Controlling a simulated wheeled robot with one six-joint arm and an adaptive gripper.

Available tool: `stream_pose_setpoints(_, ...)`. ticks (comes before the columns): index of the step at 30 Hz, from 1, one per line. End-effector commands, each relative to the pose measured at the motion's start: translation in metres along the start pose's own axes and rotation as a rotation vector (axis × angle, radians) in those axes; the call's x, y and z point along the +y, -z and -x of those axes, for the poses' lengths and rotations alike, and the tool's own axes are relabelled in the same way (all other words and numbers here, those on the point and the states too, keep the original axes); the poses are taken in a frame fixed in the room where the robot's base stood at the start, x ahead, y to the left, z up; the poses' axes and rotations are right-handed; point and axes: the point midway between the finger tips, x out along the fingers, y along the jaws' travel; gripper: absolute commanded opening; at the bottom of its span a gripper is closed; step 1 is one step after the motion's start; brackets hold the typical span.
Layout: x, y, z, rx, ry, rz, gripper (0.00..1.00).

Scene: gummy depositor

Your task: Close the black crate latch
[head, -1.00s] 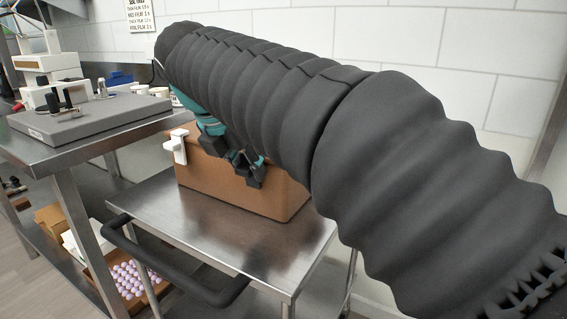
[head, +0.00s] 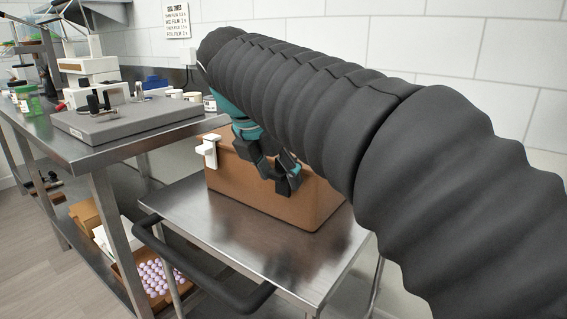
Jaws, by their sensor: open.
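A brown crate (head: 228,186) stands on a steel cart. A white latch piece (head: 208,150) sticks out near its upper left corner; I cannot tell how it is set. No black latch shows clearly, and part of the crate's front and most of its top are hidden behind my arm and gripper. My gripper (head: 276,178), with dark fingers and teal parts, is open in front of the crate's front face, right of the white latch. I see nothing between the fingers. I cannot tell whether they touch the crate.
The steel cart (head: 262,240) has a black handle (head: 190,270) at its near left edge. A steel bench (head: 90,150) at the left carries a grey plate device (head: 130,118) and jars. A tray of pale purple pieces (head: 162,280) sits low down. A tiled wall is behind.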

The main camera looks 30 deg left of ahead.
Motion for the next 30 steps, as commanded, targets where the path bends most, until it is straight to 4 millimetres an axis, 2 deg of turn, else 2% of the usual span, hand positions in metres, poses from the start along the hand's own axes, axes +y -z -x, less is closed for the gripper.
stream_pose_setpoints(5, 0.002, 0.0, 0.02, -0.002, -0.005, 0.002, 0.58)
stream_pose_setpoints(12, 0.002, 0.001, 0.066, -0.001, -0.004, 0.003, 0.58)
stream_pose_setpoints(18, 0.002, 0.001, 0.097, 0.0, -0.003, 0.004, 0.58)
stream_pose_setpoints(24, 0.002, 0.001, 0.114, -0.001, -0.002, 0.002, 0.58)
stream_pose_setpoints(30, 0.001, 0.001, 0.119, 0.001, 0.0, 0.002, 0.58)
